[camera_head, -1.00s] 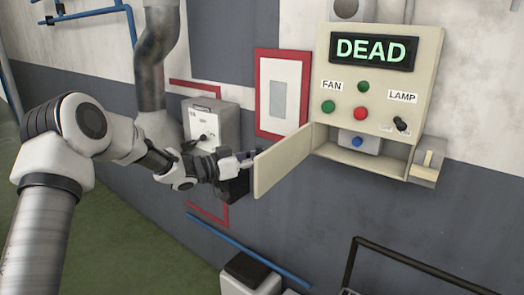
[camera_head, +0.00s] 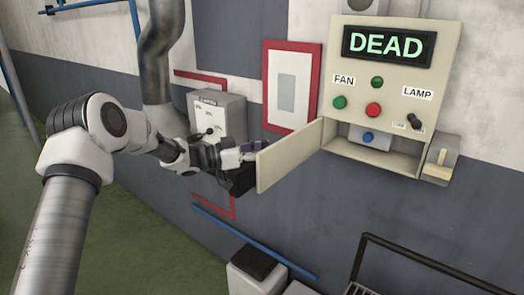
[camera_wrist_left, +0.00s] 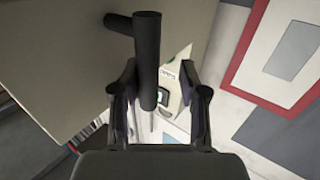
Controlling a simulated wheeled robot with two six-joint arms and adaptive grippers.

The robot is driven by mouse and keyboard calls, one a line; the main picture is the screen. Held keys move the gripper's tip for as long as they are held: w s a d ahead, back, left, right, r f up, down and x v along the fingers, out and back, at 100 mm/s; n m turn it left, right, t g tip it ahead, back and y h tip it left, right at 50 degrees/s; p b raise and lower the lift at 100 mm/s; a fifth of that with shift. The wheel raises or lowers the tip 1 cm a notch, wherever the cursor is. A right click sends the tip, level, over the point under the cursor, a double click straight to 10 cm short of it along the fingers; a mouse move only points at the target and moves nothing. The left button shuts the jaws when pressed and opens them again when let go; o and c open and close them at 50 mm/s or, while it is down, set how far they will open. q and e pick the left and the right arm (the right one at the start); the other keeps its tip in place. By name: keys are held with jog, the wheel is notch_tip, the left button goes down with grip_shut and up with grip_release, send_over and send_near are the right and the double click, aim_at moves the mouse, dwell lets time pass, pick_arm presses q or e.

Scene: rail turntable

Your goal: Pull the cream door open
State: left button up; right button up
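The cream door (camera_head: 290,155) stands open, swung out to the left from the lower part of the cream control box (camera_head: 440,60). It also fills the upper left of the left wrist view (camera_wrist_left: 60,60). A black bar handle (camera_wrist_left: 148,60) sticks out from the door. My left gripper (camera_head: 246,153) is at the door's free edge. In the left wrist view its two fingers (camera_wrist_left: 160,85) are apart, on either side of the handle. A gap shows on the right side of the bar; contact on the left side is unclear. My right gripper is not seen.
Inside the opened compartment is a blue button (camera_head: 368,137). A grey switch box (camera_head: 222,118) and a red-framed panel (camera_head: 290,95) are on the wall behind my gripper. A blue pipe (camera_head: 255,240) and a black rail (camera_head: 420,262) lie below. Green floor is free at left.

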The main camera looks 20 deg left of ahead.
pick_arm(q)
jog(key=shift+d+r, duration=0.1)
jog(key=shift+r, duration=0.15)
jog(key=v, duration=1.1)
jog(key=shift+s+a+f, duration=0.25)
jog(key=shift+s+a, duration=0.05)
jog(key=shift+s+a, duration=0.15)
